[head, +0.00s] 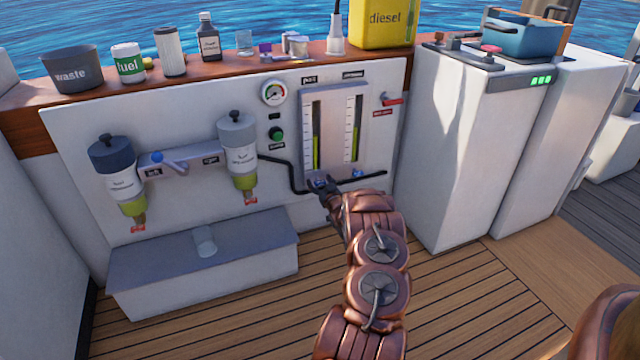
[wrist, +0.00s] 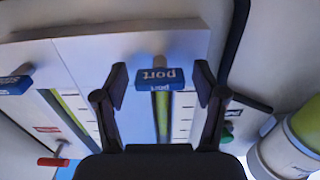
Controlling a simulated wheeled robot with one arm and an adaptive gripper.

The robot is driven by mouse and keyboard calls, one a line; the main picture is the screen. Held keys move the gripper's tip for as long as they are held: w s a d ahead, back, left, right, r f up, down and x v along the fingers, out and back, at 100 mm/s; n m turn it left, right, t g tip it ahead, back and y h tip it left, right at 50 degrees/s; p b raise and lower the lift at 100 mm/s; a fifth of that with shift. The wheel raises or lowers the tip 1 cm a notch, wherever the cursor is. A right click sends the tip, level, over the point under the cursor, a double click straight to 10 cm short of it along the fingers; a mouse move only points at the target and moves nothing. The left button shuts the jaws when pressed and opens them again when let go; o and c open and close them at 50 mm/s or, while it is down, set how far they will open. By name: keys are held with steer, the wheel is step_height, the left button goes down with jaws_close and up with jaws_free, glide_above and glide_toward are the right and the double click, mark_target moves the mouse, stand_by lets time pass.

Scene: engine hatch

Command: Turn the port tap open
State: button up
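The port tap (head: 319,183) is a small blue handle at the foot of the left sight gauge, partly hidden by my gripper in the head view. In the wrist view the port tap (wrist: 160,77) shows its white "port" label upside down, and its blue handle lies crosswise to the gauge tube. My gripper (wrist: 160,88) is open, with one dark finger on each side of the handle and a small gap visible on both sides. In the head view my gripper (head: 327,191) is at the panel's lower edge.
A second blue tap (head: 357,173) sits to the right under the other gauge. A red lever (head: 391,99) is at the upper right. A black hose (head: 292,178) runs beside the gauge panel. Two filters (head: 238,160) (head: 121,180) hang left, above a grey box (head: 205,265).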

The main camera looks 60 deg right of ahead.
steer(key=c, duration=1.1)
